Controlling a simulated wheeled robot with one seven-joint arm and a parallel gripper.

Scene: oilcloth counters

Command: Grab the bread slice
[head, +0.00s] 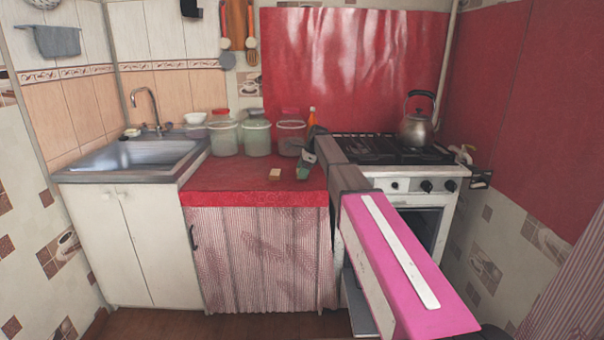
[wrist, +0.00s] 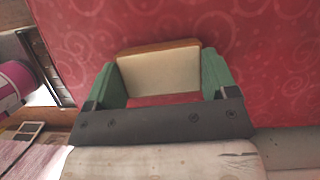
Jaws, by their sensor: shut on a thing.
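The bread slice (wrist: 158,75), with a pale face and a brown crust along its far edge, sits between the two green fingers of my gripper (wrist: 163,82) in the wrist view. The fingers are shut on its sides. In the head view, my gripper (head: 304,167) is low over the right part of the red counter (head: 230,178). A small pale tan block (head: 275,174) shows just left of it on the counter; I cannot tell whether this is the same slice. My arm hides part of the counter's right edge.
Lidded jars (head: 256,138) stand along the back of the counter, with a bottle (head: 312,118) near my gripper. A sink (head: 140,154) is at left. A stove with a kettle (head: 417,128) is at right. The counter's front left is clear.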

